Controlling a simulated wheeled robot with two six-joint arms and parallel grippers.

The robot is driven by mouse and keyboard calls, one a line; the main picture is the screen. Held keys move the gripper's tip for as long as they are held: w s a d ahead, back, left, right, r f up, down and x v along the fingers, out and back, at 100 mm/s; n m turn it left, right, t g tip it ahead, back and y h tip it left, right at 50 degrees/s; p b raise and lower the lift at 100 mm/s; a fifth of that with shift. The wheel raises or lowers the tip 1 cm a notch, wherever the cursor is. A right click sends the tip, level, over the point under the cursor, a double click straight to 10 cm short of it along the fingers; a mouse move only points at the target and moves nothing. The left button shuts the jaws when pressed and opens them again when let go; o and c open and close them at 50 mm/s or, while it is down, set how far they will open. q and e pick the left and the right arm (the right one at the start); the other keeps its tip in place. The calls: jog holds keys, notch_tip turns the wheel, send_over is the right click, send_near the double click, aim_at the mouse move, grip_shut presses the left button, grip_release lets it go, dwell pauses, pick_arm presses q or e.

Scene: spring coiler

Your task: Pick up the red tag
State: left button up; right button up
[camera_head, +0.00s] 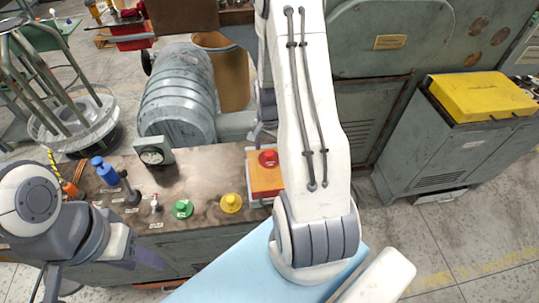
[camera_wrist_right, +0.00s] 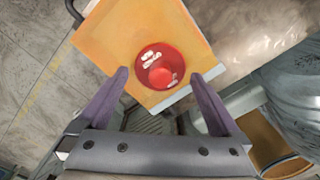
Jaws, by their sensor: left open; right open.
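The red tag (camera_head: 268,158) is a round red disc with a raised middle and small white labels. It lies on an orange box (camera_head: 264,182) at the right end of the worktop. In the right wrist view, the red tag (camera_wrist_right: 160,67) lies on the box's orange face (camera_wrist_right: 113,38), ahead of my right gripper (camera_wrist_right: 160,85). This gripper is open and empty, with its two purple fingers on either side of the tag's lower part in the picture. In the head view my white right arm hides most of it. My left gripper (camera_head: 142,260) is open, low at the worktop's front edge.
A green disc (camera_head: 182,209) and a yellow disc (camera_head: 231,203) lie on the brown worktop (camera_head: 207,170). A large grey-green drum (camera_head: 178,95) is behind.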

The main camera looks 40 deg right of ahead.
jog(key=shift+f, duration=0.85)
jog(key=shift+c, duration=0.3)
jog(key=c, duration=1.1)
jog(key=shift+o, duration=0.2)
jog(key=shift+r, duration=0.15)
jog(key=shift+r, duration=0.55)
notch_tip(320, 180, up, 2)
jog(key=shift+w+r+b, duration=0.1)
jog(key=shift+r+b, duration=0.15)
jog(key=shift+b, duration=0.35)
jog(key=s+d+r+b, duration=0.2)
jog(key=s+r, duration=0.5)
jog(key=s, duration=0.4)
jog(key=shift+d, duration=0.9)
jog(key=shift+s+r, duration=0.1)
